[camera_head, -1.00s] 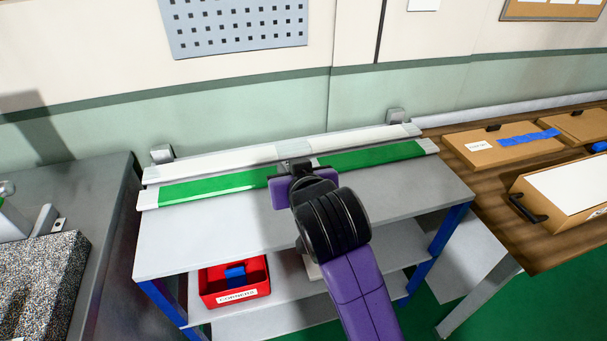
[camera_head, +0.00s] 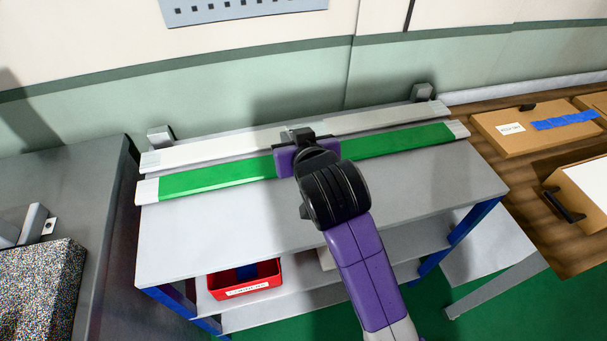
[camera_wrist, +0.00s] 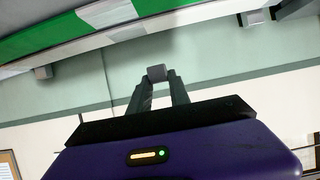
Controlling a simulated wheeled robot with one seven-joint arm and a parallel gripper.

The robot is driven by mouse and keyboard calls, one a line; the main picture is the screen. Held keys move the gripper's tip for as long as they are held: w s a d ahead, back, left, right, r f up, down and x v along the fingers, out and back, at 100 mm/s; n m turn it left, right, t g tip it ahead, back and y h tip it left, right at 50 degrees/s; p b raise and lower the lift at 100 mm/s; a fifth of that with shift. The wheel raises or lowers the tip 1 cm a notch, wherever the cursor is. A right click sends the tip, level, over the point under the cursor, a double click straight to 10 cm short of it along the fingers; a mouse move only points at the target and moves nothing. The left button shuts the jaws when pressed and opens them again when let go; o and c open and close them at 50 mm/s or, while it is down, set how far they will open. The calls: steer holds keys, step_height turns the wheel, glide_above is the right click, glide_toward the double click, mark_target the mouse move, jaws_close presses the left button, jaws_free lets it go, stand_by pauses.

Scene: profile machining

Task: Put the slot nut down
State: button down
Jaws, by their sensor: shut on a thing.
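In the wrist view, my gripper (camera_wrist: 157,92) is shut on a small grey block, the slot nut (camera_wrist: 156,73), held between the fingertips. In the head view, my gripper (camera_head: 300,136) is over the two long strips at the back of the grey bench, near their middle. The nut cannot be made out there. The green strip (camera_head: 215,178) lies in front, and the white strip (camera_head: 215,147) lies behind it. My wrist covers part of the green strip. Whether the nut touches anything below cannot be told.
The grey bench top (camera_head: 220,235) is clear in front of the strips. A red bin (camera_head: 245,291) sits on the shelf below. Small grey blocks stand behind the strips at left (camera_head: 160,136) and right (camera_head: 422,92). A wooden table with boxes (camera_head: 515,145) adjoins at right.

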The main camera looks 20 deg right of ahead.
mark_target(296, 195)
step_height(296, 195, down, 17)
steer(key=shift+f, duration=0.1)
stand_by(0.3)
steer(key=shift+f, duration=0.15)
steer(key=c, duration=1.2)
jaws_free()
steer(key=shift+r, duration=0.25)
steer(key=v, duration=1.2)
steer(key=shift+f, duration=0.1)
